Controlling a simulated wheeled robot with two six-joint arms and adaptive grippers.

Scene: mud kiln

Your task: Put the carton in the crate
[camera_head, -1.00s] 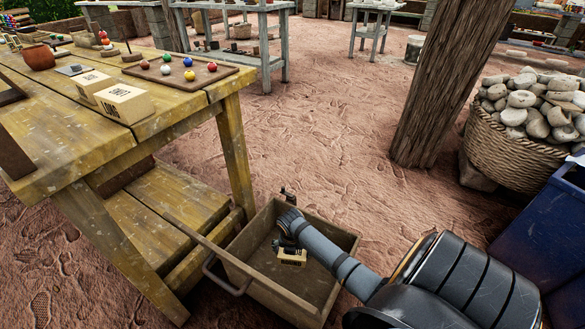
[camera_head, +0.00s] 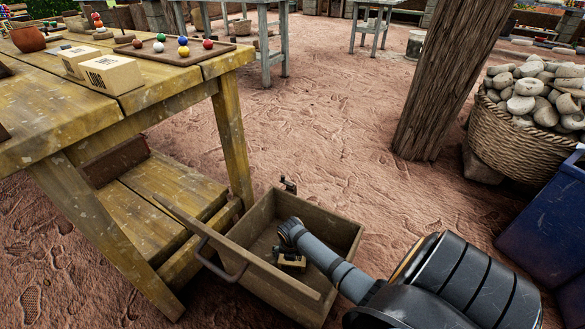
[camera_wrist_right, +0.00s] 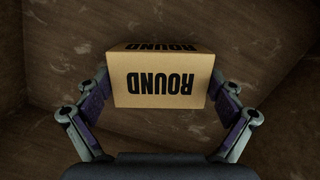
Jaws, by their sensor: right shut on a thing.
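The carton (camera_wrist_right: 163,80), a small tan box printed ROUND, sits between the two fingers of my right gripper (camera_wrist_right: 161,92) in the right wrist view. The fingers are shut on its two sides. In the head view, my right gripper (camera_head: 287,254) reaches down inside the brown crate (camera_head: 322,222), and a small part of the carton (camera_head: 291,262) shows below it. The crate stands on the ground, and its brown inside (camera_wrist_right: 270,40) surrounds the carton in the wrist view. I cannot tell whether the carton touches the crate's bottom. My left gripper is out of view.
A yellow wooden table (camera_head: 150,88) stands left of the crate, with two more cartons (camera_head: 110,74) and a tray of coloured balls (camera_head: 215,50) on it. A wooden post (camera_head: 440,90), a basket of stones (camera_head: 520,140) and a blue bin (camera_head: 550,225) stand right.

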